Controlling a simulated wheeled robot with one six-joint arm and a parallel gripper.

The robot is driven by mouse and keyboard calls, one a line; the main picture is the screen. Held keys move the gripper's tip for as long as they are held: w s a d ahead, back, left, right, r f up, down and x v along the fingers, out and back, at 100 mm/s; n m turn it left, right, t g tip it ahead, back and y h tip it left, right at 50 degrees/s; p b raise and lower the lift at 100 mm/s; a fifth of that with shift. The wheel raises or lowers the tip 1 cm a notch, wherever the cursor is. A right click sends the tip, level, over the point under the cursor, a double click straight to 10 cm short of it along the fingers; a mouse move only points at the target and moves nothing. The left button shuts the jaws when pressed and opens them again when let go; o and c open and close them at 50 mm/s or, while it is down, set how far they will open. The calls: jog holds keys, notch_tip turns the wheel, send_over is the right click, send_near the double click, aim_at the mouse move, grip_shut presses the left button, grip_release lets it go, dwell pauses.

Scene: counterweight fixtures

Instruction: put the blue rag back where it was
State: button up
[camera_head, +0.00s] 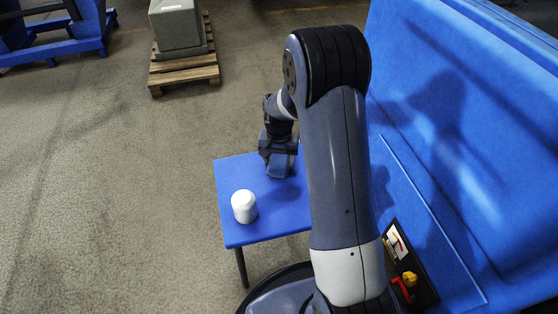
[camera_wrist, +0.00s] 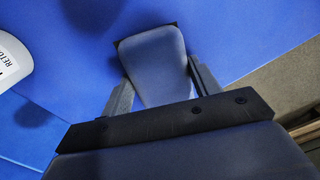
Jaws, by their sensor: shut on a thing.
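The blue rag (camera_wrist: 152,68) shows in the wrist view as a slate-blue, rounded piece between my two dark fingers. My gripper (camera_wrist: 158,80) is shut on it. In the head view, my gripper (camera_head: 279,160) is over the far right part of the small blue table (camera_head: 236,178), with the rag (camera_head: 280,168) at its lower end. I cannot tell whether the rag touches the tabletop. My arm hides the table's right side.
A white can (camera_head: 243,206) stands on the table, left of and nearer than my gripper; it also shows in the wrist view (camera_wrist: 12,62). A large blue panel (camera_head: 440,120) rises at right. A grey block on a pallet (camera_head: 185,72) stands far back.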

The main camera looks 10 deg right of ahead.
aim_at(279, 160)
jog(key=shift+f, duration=0.1)
jog(key=o, duration=0.9)
jog(key=shift+o, duration=0.2)
notch_tip(279, 160, up, 12)
jog(key=p, duration=0.4)
